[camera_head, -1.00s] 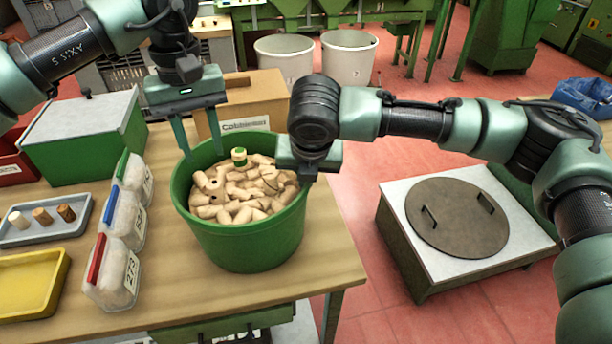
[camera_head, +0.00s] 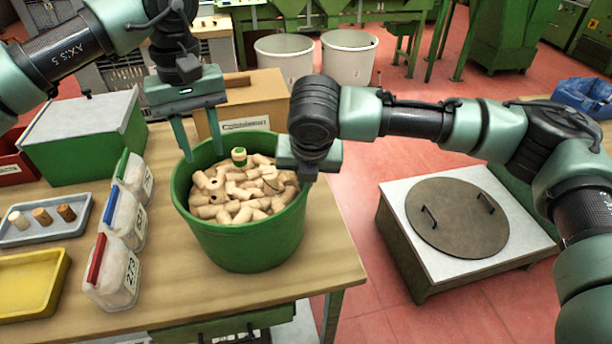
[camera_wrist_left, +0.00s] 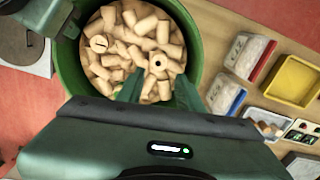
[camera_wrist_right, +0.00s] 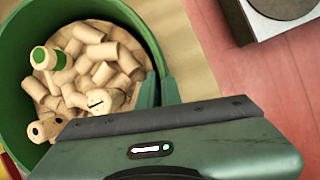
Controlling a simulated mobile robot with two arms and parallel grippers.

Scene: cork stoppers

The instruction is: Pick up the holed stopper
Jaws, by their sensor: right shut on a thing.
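The green bucket (camera_head: 240,245) is full of tan cork stoppers. A stopper with a round dark hole in its end (camera_wrist_left: 157,61) lies among them, just beyond my left fingertips in the left wrist view. A stopper with dark round marks (camera_wrist_right: 37,130) shows at the left of the right wrist view; I cannot tell if it is the same one. My left gripper (camera_head: 203,150) is open and empty over the bucket's far left side, pointing down. My right gripper (camera_wrist_right: 160,92) is shut on the bucket's rim at its right side. A slitted stopper (camera_wrist_right: 102,101) and a green-banded stopper (camera_wrist_right: 46,58) lie inside.
A cardboard box (camera_head: 250,105) stands behind the bucket. Lidded tubs (camera_head: 112,275), a grey tray with sample stoppers (camera_head: 70,233) and a yellow tray (camera_head: 30,280) are at left. The bucket stands near the table's right edge. A lidded metal box (camera_head: 408,260) is on the floor.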

